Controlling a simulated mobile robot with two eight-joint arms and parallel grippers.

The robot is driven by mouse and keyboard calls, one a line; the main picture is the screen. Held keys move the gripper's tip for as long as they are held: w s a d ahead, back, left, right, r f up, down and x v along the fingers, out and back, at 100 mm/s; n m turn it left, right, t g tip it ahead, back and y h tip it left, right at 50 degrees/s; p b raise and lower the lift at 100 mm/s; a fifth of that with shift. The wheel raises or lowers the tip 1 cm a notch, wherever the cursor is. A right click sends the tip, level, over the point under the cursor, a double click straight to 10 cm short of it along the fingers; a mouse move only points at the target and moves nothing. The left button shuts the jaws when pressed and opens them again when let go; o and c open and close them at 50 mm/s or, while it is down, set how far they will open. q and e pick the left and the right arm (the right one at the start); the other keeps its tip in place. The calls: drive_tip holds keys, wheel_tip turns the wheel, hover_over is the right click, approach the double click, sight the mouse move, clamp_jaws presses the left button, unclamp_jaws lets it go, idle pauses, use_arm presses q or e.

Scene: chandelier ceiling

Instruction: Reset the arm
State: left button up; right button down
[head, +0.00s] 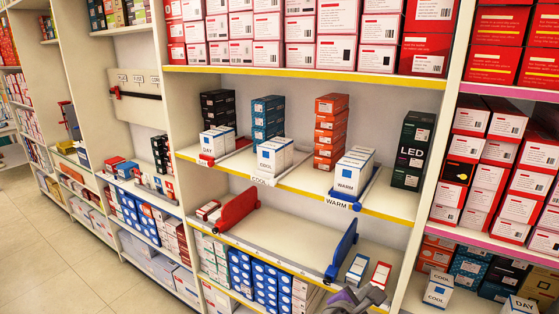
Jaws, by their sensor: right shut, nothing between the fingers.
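My right gripper (352,298), grey with purple parts, shows at the bottom edge, right of centre. It is shut and empty, in front of the lower shelf. The rest of my right arm is cut off by the bottom edge. My left gripper is not in view.
A shelf unit with a yellow edge (305,75) fills the middle. White boxes marked COOL (274,157) and WARM (353,172) and a dark LED box (412,150) stand on its middle shelf. A red divider (237,209) and a blue divider (341,250) flank bare shelf. Tiled floor (50,255) is clear.

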drive_tip(key=s+d+f+m+g+y+p, duration=0.1)
drive_tip(key=s+d+f+m+g+y, duration=0.2)
drive_tip(key=s+f+m, duration=0.6)
drive_tip(key=s+a+f+m+g+y+p, duration=0.1)
drive_tip(key=s+a+f+m+g+y, duration=0.1)
drive_tip(key=s+a+f+m+y, duration=0.4)
drive_tip(key=s+m, duration=0.4)
drive_tip(key=m, duration=0.2)
drive_tip(key=shift+p, duration=0.3)
